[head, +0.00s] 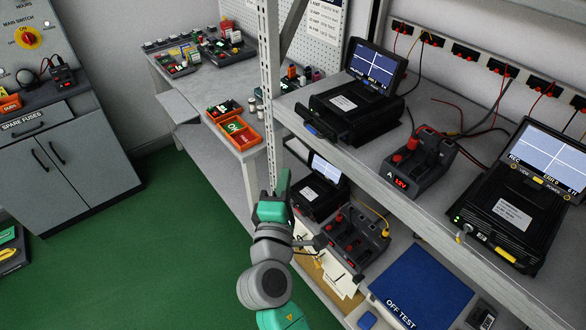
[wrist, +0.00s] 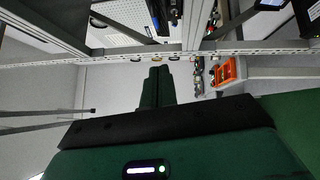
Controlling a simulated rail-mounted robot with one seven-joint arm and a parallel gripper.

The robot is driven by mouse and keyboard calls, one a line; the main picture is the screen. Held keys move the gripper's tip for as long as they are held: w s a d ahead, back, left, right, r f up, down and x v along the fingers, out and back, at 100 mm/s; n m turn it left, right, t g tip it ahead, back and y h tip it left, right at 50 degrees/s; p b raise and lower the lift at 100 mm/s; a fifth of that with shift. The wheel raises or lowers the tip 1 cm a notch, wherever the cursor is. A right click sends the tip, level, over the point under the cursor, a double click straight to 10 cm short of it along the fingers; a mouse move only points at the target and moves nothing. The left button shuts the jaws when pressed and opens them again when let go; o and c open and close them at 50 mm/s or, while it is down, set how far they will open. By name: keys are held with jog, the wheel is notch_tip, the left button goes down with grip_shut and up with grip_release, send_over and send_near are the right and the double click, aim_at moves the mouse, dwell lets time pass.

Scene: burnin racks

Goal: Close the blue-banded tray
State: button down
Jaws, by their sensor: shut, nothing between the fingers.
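A black recorder unit (head: 352,108) with a tilted screen stands on the upper rack shelf. A low tray with a blue band (head: 318,131) sticks out at its front left corner, over the shelf edge; I take this as the blue-banded tray. My gripper (head: 284,183) is green and shut, with nothing seen between its fingers. It is below and left of the tray, apart from it, in front of the rack post. In the wrist view my shut gripper (wrist: 160,82) points at the rack frame; the tray cannot be made out there.
A perforated rack post (head: 268,75) stands beside my gripper. A second recorder (head: 510,215) and a battery charger (head: 418,160) share the upper shelf. Below are another recorder (head: 318,190) and a blue mat (head: 422,285). An orange bin (head: 238,132) lies on the bench.

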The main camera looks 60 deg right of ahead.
jog(key=w+d+r, duration=0.1)
jog(key=d, duration=1)
jog(key=shift+w+r, duration=0.25)
jog(key=shift+r, duration=0.1)
